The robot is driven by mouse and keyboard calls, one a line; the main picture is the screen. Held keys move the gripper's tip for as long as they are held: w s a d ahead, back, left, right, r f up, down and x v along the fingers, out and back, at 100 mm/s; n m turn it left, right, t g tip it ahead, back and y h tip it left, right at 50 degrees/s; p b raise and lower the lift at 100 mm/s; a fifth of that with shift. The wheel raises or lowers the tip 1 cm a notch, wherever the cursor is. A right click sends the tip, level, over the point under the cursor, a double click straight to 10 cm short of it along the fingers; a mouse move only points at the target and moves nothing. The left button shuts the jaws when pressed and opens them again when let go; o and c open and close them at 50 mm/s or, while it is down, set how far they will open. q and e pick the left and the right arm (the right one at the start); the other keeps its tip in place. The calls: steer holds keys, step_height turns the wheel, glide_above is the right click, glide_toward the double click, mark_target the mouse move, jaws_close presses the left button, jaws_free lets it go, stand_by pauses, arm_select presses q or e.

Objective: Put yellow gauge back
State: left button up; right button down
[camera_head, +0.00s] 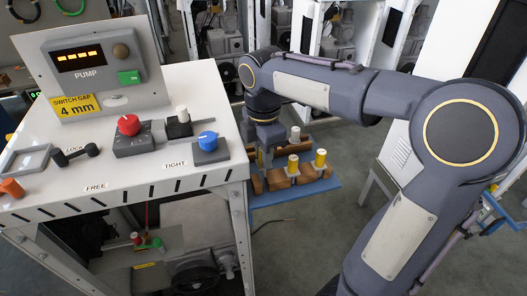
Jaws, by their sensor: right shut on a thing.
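My right gripper (264,157) points down at the left end of a wooden rack (307,174). It is shut, and a small yellowish part shows at its fingers, taken to be the yellow gauge; most of it is hidden by the gripper. In the rack, to the right of the gripper, stand two yellow-topped pieces, one nearer (293,164) and one further right (320,158). A white-topped piece (295,134) stands behind them. I cannot tell whether the held piece touches the rack. My left gripper is out of view.
The rack sits on a blue board (328,187) beside the white bench (222,130). On the bench are a pump panel (92,66), a fixture with a red knob (129,125), a blue knob (208,140) and a black handle (76,154). Grey floor is free at the front.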

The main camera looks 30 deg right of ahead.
steer(key=shift+f+b, duration=0.35)
steer(key=shift+f, duration=0.25)
steer(key=c, duration=1.2)
jaws_free()
steer(key=shift+o, duration=0.2)
steer(key=shift+r, duration=0.1)
step_height(320, 180, up, 8)
steer(key=shift+f, duration=0.15)
steer(key=s+a+f+m+t+y, duration=0.2)
steer(key=s+f+m, duration=0.3)
steer(key=s+m, duration=0.3)
steer(key=s+a+f+m+t+y, duration=0.1)
steer(key=s+a+f+m+t, duration=0.1)
steer(key=s+f+m, duration=0.4)
steer(key=s+m+t, duration=0.1)
steer(key=s+m, duration=0.2)
steer(key=m, duration=0.2)
steer(key=shift+f+t+y, duration=0.3)
steer(key=shift+y, duration=0.1)
